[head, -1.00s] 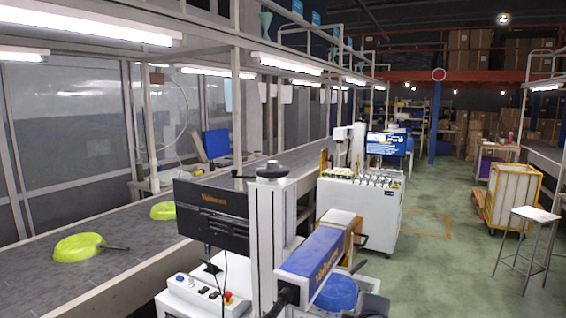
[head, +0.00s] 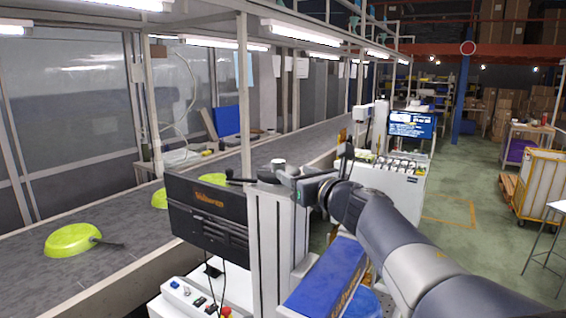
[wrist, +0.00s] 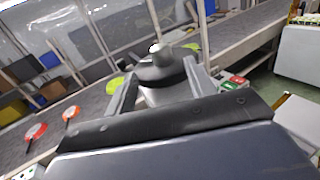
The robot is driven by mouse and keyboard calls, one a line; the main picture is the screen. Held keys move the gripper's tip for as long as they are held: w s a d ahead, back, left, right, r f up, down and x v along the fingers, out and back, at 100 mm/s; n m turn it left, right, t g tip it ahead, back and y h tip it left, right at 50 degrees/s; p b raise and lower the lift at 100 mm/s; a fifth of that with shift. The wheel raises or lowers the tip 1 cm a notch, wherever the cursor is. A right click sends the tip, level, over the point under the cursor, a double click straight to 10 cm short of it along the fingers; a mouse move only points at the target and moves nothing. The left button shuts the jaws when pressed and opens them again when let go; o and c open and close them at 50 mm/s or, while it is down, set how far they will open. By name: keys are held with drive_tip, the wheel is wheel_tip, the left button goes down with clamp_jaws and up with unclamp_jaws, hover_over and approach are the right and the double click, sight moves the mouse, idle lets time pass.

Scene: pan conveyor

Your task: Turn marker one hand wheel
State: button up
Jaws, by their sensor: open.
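The marker's hand wheel, a dark round hub with a light knob, sits on top of the white column (head: 268,235). In the wrist view the hand wheel (wrist: 160,72) lies between the two fingers of my gripper (wrist: 162,82). The fingers stand apart on either side of it; I cannot tell whether they touch it. In the head view my gripper (head: 284,180) reaches in from the right at the column top and partly hides the wheel. The marker's black box (head: 208,212) hangs left of the column, and its blue head (head: 325,280) is below my arm.
Yellow-green pans (head: 72,240) lie on the grey conveyor (head: 115,262) behind the marker. Red pans (wrist: 36,131) show on the belt in the wrist view. A control box (head: 185,295) stands in front. A white cabinet (head: 405,190) is beyond my arm; green floor is open at right.

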sight(282, 166)
drive_tip(key=p+x, duration=0.2)
drive_tip(key=x, duration=0.5)
drive_tip(key=shift+w+a, duration=0.1)
drive_tip(key=shift+w, duration=0.15)
drive_tip(key=shift+c, duration=0.3)
drive_tip(key=c, duration=0.9)
